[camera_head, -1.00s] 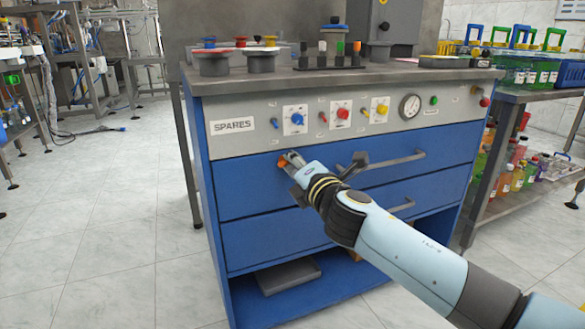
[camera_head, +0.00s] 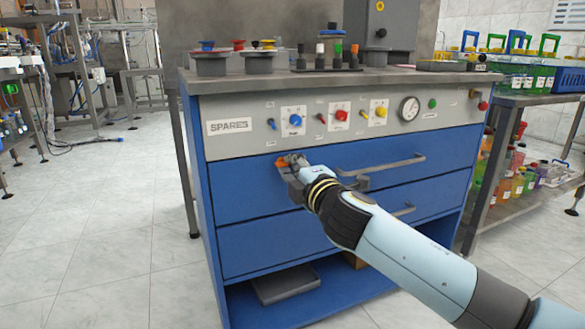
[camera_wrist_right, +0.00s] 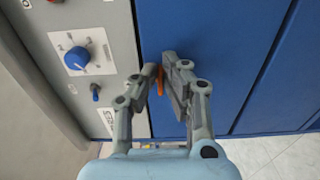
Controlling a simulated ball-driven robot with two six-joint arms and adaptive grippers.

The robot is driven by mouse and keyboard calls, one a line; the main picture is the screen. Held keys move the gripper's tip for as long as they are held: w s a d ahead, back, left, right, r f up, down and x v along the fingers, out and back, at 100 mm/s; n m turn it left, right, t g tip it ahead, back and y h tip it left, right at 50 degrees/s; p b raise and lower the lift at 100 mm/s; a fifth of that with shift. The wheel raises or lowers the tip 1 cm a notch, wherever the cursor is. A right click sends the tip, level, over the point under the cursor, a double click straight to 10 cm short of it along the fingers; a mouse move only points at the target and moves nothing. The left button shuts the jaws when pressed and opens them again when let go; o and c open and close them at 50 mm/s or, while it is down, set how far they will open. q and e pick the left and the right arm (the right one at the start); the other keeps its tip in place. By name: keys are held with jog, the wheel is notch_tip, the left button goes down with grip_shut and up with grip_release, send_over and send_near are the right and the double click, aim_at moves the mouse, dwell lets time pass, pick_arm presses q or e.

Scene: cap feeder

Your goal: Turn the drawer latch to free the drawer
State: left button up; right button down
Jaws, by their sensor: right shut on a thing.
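The orange drawer latch (camera_head: 280,164) is on the upper left of the blue top drawer (camera_head: 245,190), below the grey control panel. My right gripper (camera_head: 288,160) reaches it from the lower right and is shut on it. In the right wrist view the latch (camera_wrist_right: 160,80) shows as a narrow orange strip between the two fingers of the gripper (camera_wrist_right: 161,68). The fingers hide much of the latch, so its exact angle is hard to tell. The top drawer looks closed, flush with the cabinet front. My left gripper is not in view.
A long grey handle (camera_head: 385,165) crosses the top drawer to the right of the gripper. Just above the latch, the panel (camera_head: 260,112) carries a blue knob (camera_head: 295,119) and small toggles. A second drawer (camera_head: 265,245) lies below. The floor left of the cabinet is clear.

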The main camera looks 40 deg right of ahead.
jog(key=c, duration=1.5)
grip_release()
jog(key=shift+s, duration=0.1)
jog(key=v, duration=1.1)
jog(key=shift+s+a, duration=0.2)
jog(key=shift+s, duration=0.2)
jog(key=shift+f, duration=0.15)
